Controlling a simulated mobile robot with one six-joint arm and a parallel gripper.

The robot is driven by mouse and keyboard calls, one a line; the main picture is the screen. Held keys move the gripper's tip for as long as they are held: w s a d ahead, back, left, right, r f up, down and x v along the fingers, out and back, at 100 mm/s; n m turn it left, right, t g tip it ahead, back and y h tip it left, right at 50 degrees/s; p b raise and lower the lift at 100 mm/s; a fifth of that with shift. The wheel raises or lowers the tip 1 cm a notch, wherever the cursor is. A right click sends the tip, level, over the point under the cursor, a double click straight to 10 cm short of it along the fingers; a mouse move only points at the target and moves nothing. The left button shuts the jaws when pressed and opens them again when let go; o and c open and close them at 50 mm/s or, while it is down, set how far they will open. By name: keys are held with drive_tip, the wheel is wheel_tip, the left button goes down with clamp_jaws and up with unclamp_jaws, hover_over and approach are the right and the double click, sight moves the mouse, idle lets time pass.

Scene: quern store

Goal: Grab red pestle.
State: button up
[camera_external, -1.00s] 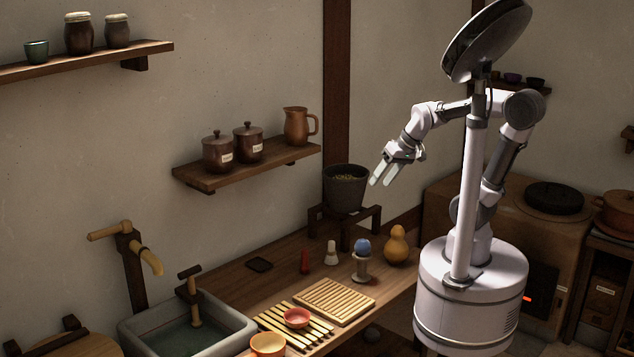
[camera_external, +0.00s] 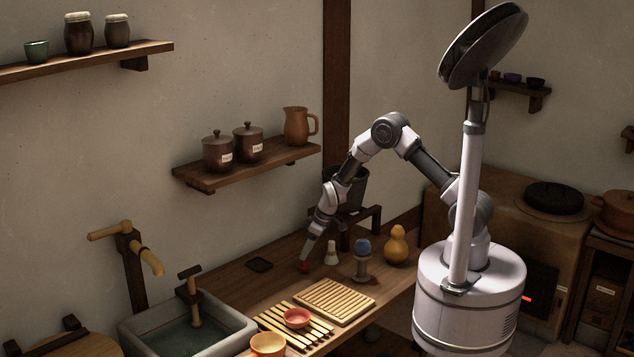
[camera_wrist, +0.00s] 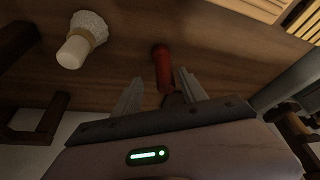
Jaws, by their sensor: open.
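The red pestle (camera_wrist: 162,66) stands out between my gripper's two fingers in the wrist view, its near end close to the palm side. In the external view only the lower part of the red pestle (camera_external: 304,267) shows on the wooden counter, below the fingers. My gripper (camera_external: 306,258) points down over it, and in the wrist view my gripper (camera_wrist: 160,88) is open, with one finger on each side of the pestle. A gap shows on both sides, and I cannot tell whether either finger touches it.
A white brush (camera_external: 331,254) stands close to the right of the pestle; it also shows in the wrist view (camera_wrist: 82,38). A blue-topped stand (camera_external: 362,258) and a yellow gourd (camera_external: 396,246) are farther right. A slatted board (camera_external: 334,301) lies in front. A dark pad (camera_external: 259,265) lies left.

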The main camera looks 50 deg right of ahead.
drive_tip(key=x, duration=0.3)
drive_tip(key=b+x, duration=0.1)
drive_tip(key=x, duration=0.1)
drive_tip(key=shift+a+f, duration=0.3)
drive_tip(key=shift+a, duration=0.1)
drive_tip(key=shift+r, duration=0.1)
clamp_jaws()
